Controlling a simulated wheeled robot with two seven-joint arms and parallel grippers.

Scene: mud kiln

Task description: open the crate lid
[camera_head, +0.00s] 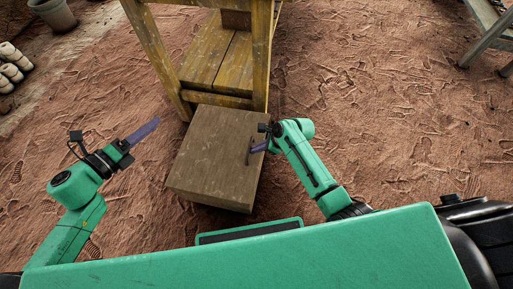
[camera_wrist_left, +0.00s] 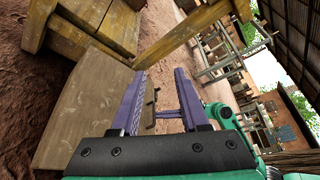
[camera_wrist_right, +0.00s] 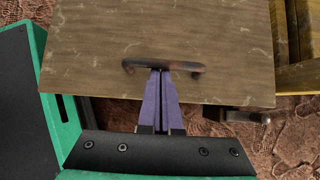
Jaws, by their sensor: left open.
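The wooden crate's broad brown lid (camera_head: 215,150) lies below my head, against the foot of a wooden stand. It fills the upper part of the right wrist view (camera_wrist_right: 90,60). A dark metal handle (camera_wrist_right: 140,65) is on it near one edge. My right gripper (camera_wrist_right: 161,72) has its two purple fingers close together, tips at the middle of the handle; whether they hold the bar or only touch it is not clear. My left gripper (camera_head: 157,124) is open and empty, left of the crate; its spread fingers show in the left wrist view (camera_wrist_left: 160,75). The crate's inside is hidden.
A wooden stand (camera_head: 215,55) rises directly behind the crate, its legs close to the lid's far edge. A pot (camera_head: 52,14) and pale cylinders (camera_head: 12,65) are at the far left. A table leg (camera_head: 488,40) is at the upper right. Bare ground (camera_head: 390,110) is free on the right.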

